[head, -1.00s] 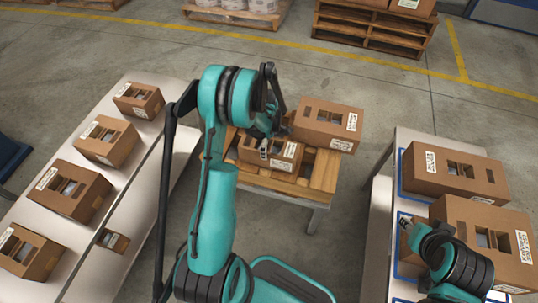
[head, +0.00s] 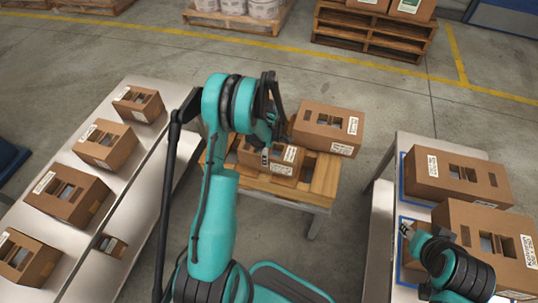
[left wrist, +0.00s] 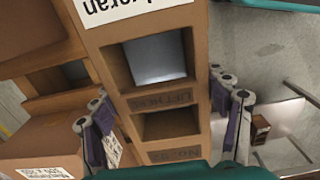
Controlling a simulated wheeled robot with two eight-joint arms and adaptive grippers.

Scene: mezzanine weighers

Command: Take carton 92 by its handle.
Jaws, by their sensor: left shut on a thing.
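The carton marked "NO. 92" and "LIFT HERE" (left wrist: 165,99) fills the middle of the left wrist view, with openings on either side of the lettered bar. In the head view this brown carton (head: 284,171) is on the small wooden-topped table (head: 324,178), partly hidden by my left arm. The exact contact is not clear. My right gripper (head: 406,231) is over the right table, its jaws too small to judge.
A larger carton (head: 327,128) stands close behind on the same table. Several cartons, one of them (head: 66,194), line the left bench (head: 150,155). Two large cartons, one of them (head: 455,172), stand on the right table (head: 380,235), near my right gripper. Open floor lies between the tables.

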